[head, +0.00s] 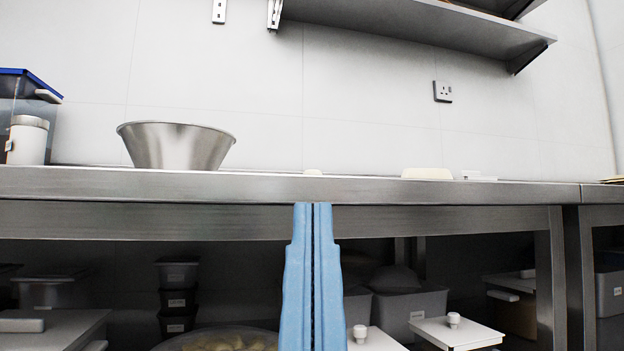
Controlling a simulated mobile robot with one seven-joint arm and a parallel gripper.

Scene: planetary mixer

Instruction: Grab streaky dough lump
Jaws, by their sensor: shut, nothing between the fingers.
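My gripper (313,208) shows as two blue fingers pointing up at the bottom centre of the head view. The fingers are side by side and shut, with nothing between them. Their tips are in front of the steel table's front face, just below its top edge. I cannot clearly pick out a streaky dough lump. A small pale piece (313,172) shows just over the table edge, above the fingertips in the picture. A low cream-coloured block (427,174) lies farther right. Pale lumps (228,343) sit in a wide bowl below, cut by the bottom edge.
The steel table (420,191) runs across the view, its top seen nearly edge-on. A metal bowl (176,146) and a white canister (28,140) stand at left. Lidded bins (408,309) fill the space underneath. A wall shelf (420,25) hangs above.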

